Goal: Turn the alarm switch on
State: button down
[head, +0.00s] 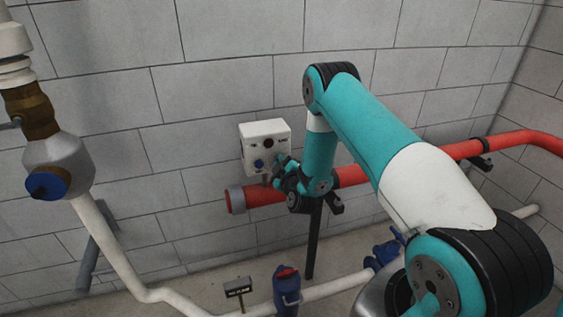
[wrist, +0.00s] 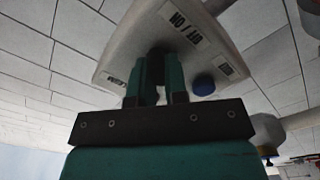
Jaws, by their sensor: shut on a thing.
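The white alarm box (head: 249,135) is fixed to the block wall left of the arm. It also shows in the wrist view (wrist: 128,58), tilted, with printed labels on its face. A blue button (head: 259,163) is on its lower left; in the wrist view the button (wrist: 203,84) is just right of the fingers. My gripper (wrist: 161,75) is at the box face, its two fingers shut on a dark switch (wrist: 159,51), mostly hidden between the fingertips. In the head view my gripper (head: 281,165) covers the box's lower right corner.
A red pipe (head: 351,175) runs along the wall close below the box and behind my arm. A white pipe with a blue-capped valve (head: 62,165) stands at left. Blue valves (head: 287,290) and a small black sign (head: 238,287) are near the floor.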

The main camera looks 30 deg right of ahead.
jog(key=shift+n, duration=0.7)
jog(key=c, duration=1.2)
grip_release()
jog(key=shift+d, duration=0.15)
jog(key=shift+o, duration=0.2)
